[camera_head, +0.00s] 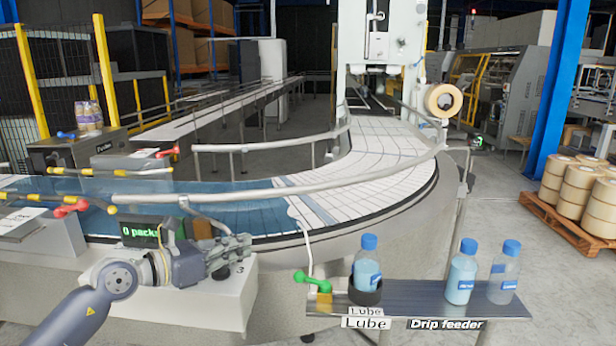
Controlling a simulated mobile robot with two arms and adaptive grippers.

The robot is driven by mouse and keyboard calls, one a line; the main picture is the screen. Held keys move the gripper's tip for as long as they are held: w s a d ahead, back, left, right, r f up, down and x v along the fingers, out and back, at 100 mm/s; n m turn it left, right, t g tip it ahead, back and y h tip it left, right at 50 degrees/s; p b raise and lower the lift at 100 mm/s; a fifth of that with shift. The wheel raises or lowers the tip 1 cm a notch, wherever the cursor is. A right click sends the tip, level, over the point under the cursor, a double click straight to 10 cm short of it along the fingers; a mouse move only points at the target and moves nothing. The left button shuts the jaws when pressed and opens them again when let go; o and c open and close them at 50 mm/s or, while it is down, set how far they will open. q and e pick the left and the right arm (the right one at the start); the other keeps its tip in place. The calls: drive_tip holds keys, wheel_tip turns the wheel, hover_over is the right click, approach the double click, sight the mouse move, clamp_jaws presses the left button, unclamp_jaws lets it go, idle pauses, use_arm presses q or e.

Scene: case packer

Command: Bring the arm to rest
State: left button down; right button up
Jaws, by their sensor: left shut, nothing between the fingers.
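My left arm comes in from the lower left, and my left gripper (243,250) is at its end, pointing right. The gripper is shut and empty. It is in front of the conveyor's near side, above a pale machine housing (205,302) and beside a display reading "0 packs" (140,232). It is left of the metal shelf and apart from the bottles there. My right gripper is not in view.
A metal shelf (410,298) at the lower right carries a bottle in a dark holder (368,265) and two more blue-capped bottles (461,275). A green-knobbed lever (313,281) is at its left end. A curved conveyor (375,165) lies behind.

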use_arm(q)
drive_tip(key=s+d+r+n+t, duration=0.2)
drive_tip(key=s+r+n+t, duration=0.35)
drive_tip(key=n, duration=0.75)
drive_tip(key=s+a+f+n+t+y, duration=0.2)
drive_tip(key=a+f+n+t+y, duration=0.2)
drive_tip(key=a+f+n+y, duration=0.8)
drive_tip(key=s+f+n+g+y, duration=0.2)
drive_tip(key=s+f+n+g, duration=0.8)
drive_tip(key=f+n, duration=0.4)
drive_tip(key=s+d+f+n+g+h, duration=0.15)
drive_tip(key=s+f+g, duration=0.35)
drive_tip(key=s, duration=0.6)
drive_tip(key=s+d+f+n+g+h, duration=0.1)
drive_tip(key=s+d+f+n+g, duration=0.15)
drive_tip(key=s+f, duration=0.7)
drive_tip(key=s+f+m+g+b, duration=0.1)
drive_tip(key=s+f, duration=0.2)
drive_tip(key=f, duration=2.1)
drive_tip(key=s+a+f+g+b, duration=0.1)
drive_tip(key=s+a+f, duration=0.1)
drive_tip(key=s+f, duration=1.4)
wheel_tip(320, 180, down, 2)
drive_tip(key=shift+s+a+f, duration=0.1)
drive_tip(key=shift+s+a, duration=0.25)
drive_tip(key=shift+a, duration=0.05)
